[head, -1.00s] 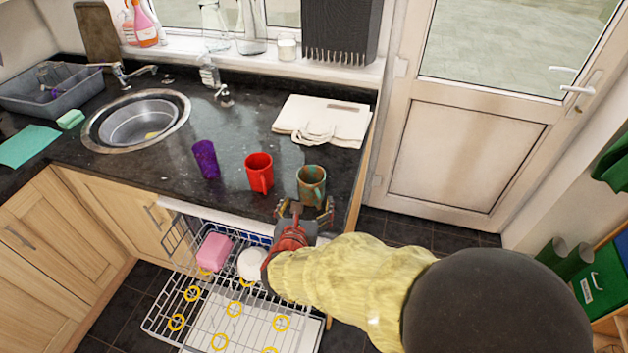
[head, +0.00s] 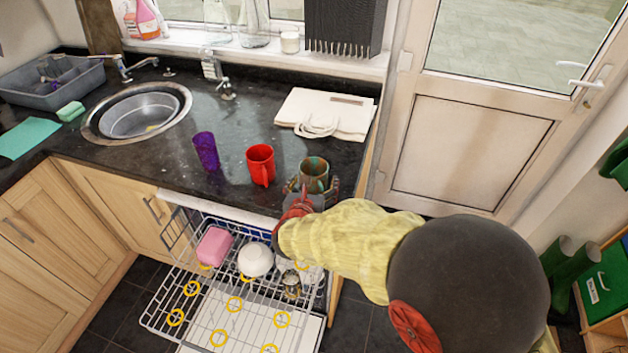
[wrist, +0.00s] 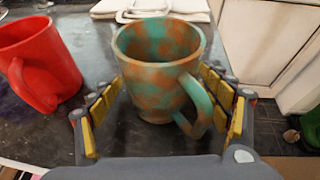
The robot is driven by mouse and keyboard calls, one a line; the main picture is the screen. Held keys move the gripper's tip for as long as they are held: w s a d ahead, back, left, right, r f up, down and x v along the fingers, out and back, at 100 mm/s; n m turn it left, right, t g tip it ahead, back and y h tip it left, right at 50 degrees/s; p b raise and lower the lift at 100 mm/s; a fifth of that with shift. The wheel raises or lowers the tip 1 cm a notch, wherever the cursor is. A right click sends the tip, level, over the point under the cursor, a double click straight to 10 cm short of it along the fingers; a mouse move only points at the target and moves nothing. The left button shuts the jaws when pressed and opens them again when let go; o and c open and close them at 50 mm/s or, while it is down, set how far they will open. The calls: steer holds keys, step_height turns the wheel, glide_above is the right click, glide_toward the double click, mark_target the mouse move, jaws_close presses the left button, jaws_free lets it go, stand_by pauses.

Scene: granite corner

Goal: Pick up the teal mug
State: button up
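The teal mug (head: 314,173), mottled with orange-brown, stands upright on the dark counter near its front right corner. In the wrist view the mug (wrist: 158,75) stands at the far end of my open gripper (wrist: 168,105), with one finger on each side of its lower body. Its handle (wrist: 196,108) points toward the gripper and to the right. In the head view my gripper (head: 312,190) is at the counter edge, around the near side of the mug. The fingers look apart from the mug, though contact on the far side is hard to tell.
A red mug (head: 260,164) stands close to the left, with a purple cup (head: 206,151) beyond it. A folded cream bag (head: 325,112) lies behind. The open dishwasher rack (head: 200,318) below holds a pink container (head: 214,246) and a white bowl (head: 255,259).

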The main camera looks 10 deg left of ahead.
mark_target(315, 169)
steer(key=c, duration=1.4)
steer(key=shift+o, duration=0.2)
steer(key=shift+r, duration=0.1)
steer(key=shift+r+p, duration=0.35)
steer(key=shift+r, duration=0.15)
step_height(315, 169, up, 2)
steer(key=shift+r+p, duration=0.25)
steer(key=shift+p, duration=0.45)
steer(key=r+p+v, duration=0.1)
steer(key=v, duration=0.4)
steer(key=w+r+p+v, duration=0.1)
steer(key=p+v, duration=0.1)
steer(key=v, duration=0.4)
steer(key=a+r+p+v, duration=0.1)
steer(key=p+v, duration=0.1)
steer(key=v, duration=0.3)
steer(key=shift+s+r, duration=0.1)
steer(key=shift+r, duration=0.05)
